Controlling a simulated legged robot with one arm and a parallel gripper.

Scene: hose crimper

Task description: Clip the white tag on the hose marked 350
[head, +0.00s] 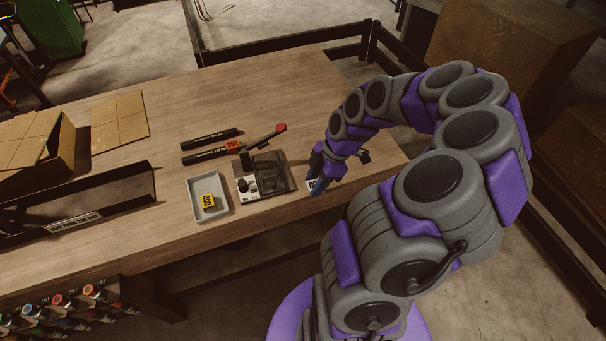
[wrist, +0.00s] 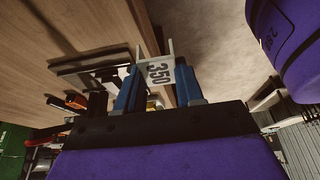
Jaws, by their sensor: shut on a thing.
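My gripper (head: 316,176) is at the table's front edge, right of the crimper. Two black hoses lie side by side on the table behind the crimper: a far hose (head: 208,138) and a near hose (head: 203,156). An orange-red tag (head: 233,146) is at the right end of the near hose. Markings on the hoses are too small to read. The held tag is apart from both hoses.
The crimper (head: 270,172) has a raised lever with a red knob (head: 280,127). A grey tray (head: 196,189) left of it holds a yellow tag (head: 208,201). A long black box (head: 120,187) and cardboard (head: 119,121) lie further left. The table's back right is clear.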

